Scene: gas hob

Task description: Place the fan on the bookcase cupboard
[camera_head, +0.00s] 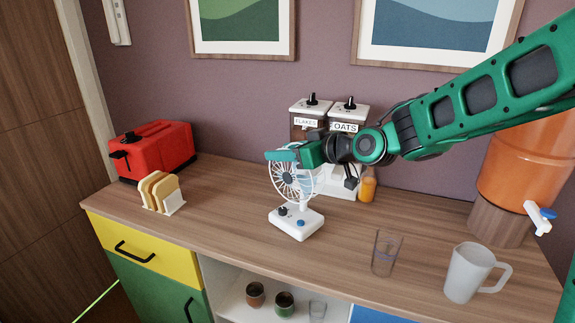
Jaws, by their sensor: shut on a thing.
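The small white fan (296,222) has a round caged head and a square base with knobs. It is upright over the wooden top of the bookcase cupboard (225,215), near the middle. I cannot tell whether its base touches the top or hangs just above it. My gripper (284,157) is shut on the upper part of the fan's head, reaching in from the right. The gripper hides part of the head. The cupboard has a yellow drawer, a green door and an open shelf.
A red toaster (153,152) and a toast rack (162,193) stand left. Cereal dispensers (309,118) and an orange bottle (368,186) are behind the fan. A clear glass (385,252), a white jug (470,273) and an orange dispenser (528,165) stand right. Free room lies left of the fan.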

